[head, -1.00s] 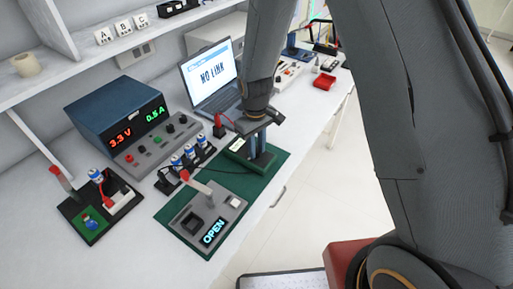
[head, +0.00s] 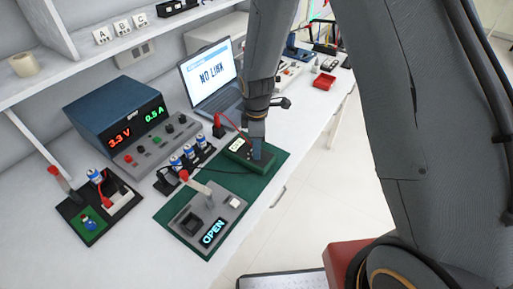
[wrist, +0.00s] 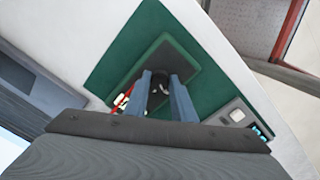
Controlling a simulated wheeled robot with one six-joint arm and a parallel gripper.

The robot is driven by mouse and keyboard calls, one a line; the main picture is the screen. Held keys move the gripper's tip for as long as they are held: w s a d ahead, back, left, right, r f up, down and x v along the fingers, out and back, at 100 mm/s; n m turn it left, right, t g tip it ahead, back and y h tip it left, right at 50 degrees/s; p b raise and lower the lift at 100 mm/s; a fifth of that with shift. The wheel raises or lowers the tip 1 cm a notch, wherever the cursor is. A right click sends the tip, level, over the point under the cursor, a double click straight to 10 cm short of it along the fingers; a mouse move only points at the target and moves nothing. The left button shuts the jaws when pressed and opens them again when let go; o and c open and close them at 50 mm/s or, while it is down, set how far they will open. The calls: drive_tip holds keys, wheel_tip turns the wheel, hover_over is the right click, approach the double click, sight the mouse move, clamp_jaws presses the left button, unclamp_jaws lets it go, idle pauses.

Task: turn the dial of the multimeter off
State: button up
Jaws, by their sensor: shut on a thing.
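The multimeter (head: 238,147) lies on the green mat (head: 275,163). It is a dark green box with a small pale display, and a red and a black lead run from it. My gripper (head: 257,156) points down at the multimeter's right part. In the wrist view, the two blue fingers of my gripper (wrist: 159,84) reach onto the face of the multimeter (wrist: 176,54) and are shut on the dark round dial (wrist: 159,85) between them. A small light mark shows on the dial. Its exact setting cannot be read.
A grey box with a lever switch and an "OPEN" display (head: 213,232) stands on the mat's near end. A power supply (head: 115,115), a laptop (head: 210,80) and several blue cells (head: 190,152) stand close by. The table's front edge is to the right.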

drive_tip(key=shift+w+n, duration=0.1)
drive_tip(key=shift+n, duration=0.5)
drive_tip(key=shift+a, duration=0.1)
drive_tip(key=o, duration=1)
drive_tip(key=shift+o, duration=0.3)
drive_tip(key=shift+r+b, duration=0.9)
drive_tip(key=shift+r, duration=3.05)
